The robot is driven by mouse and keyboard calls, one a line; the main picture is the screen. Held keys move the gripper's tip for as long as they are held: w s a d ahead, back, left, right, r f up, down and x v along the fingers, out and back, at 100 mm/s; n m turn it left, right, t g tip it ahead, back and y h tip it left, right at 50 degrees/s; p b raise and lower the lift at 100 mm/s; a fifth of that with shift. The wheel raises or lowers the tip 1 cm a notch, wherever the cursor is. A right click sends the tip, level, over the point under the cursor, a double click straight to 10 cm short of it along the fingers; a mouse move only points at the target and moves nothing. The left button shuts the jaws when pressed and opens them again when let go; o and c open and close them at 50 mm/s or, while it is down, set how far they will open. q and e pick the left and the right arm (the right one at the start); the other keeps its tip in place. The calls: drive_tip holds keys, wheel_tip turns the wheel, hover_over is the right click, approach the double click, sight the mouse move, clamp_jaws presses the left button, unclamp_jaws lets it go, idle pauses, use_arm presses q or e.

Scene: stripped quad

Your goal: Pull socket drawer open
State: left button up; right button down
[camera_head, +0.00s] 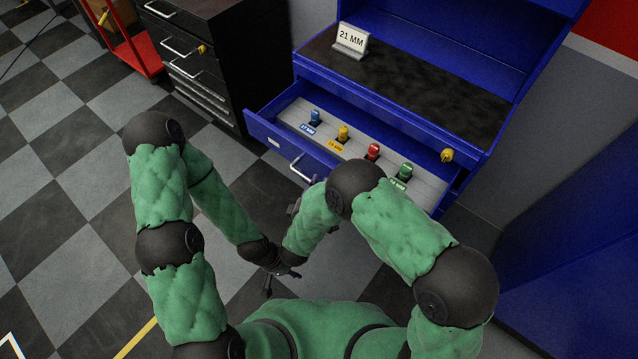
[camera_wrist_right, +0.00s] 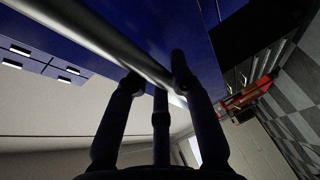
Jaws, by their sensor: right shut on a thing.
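The blue socket drawer (camera_head: 262,127) stands pulled out from the blue workbench, its grey inside showing. In it stand a blue socket (camera_head: 315,117), a yellow socket (camera_head: 343,133), a red socket (camera_head: 373,152) and a green socket (camera_head: 404,171), each with a label. The silver drawer handle (camera_head: 298,166) is on its front; the right wrist view shows the bar (camera_wrist_right: 118,42) running between my right fingers (camera_wrist_right: 157,75), which are shut on it. In the head view my right arm partly hides that gripper. My left gripper (camera_head: 272,281) hangs low near my body, away from the drawer; its jaws are unclear.
A "21 MM" sign (camera_head: 351,40) stands on the dark bench top (camera_head: 400,75). A yellow key or knob (camera_head: 447,155) sits on the bench front. A black drawer cabinet (camera_head: 228,50) and a red cart (camera_head: 140,50) stand at the upper left. The checkered floor (camera_head: 60,190) at left is clear.

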drive_tip(key=shift+f, duration=0.1)
drive_tip(key=c, duration=1.3)
unclamp_jaws()
drive_tip(key=shift+v, duration=3.8)
drive_tip(key=shift+w, duration=0.1)
